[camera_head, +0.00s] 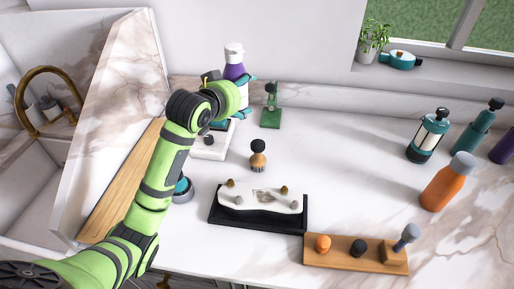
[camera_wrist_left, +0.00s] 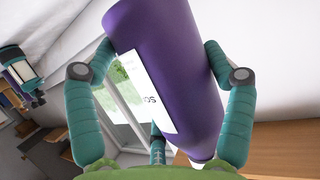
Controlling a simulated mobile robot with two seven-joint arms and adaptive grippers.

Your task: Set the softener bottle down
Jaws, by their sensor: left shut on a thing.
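The softener bottle (camera_head: 235,72) is purple with a white label and a pale cap, and stands about upright at the back of the counter. My left gripper (camera_head: 240,92) is shut on it. In the left wrist view the purple bottle (camera_wrist_left: 185,75) fills the space between the teal fingers of the left gripper (camera_wrist_left: 160,52). The bottle's base is hidden behind my arm and gripper, so I cannot tell whether it touches the counter. My right gripper is not in view.
A white device (camera_head: 212,150) sits just below the bottle in the picture. A green stand (camera_head: 271,112) is to its right. A brush (camera_head: 258,158), a black tray (camera_head: 258,221) and a wooden holder (camera_head: 340,259) lie nearer. An orange bottle (camera_head: 447,185) stands right. The right-middle counter is clear.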

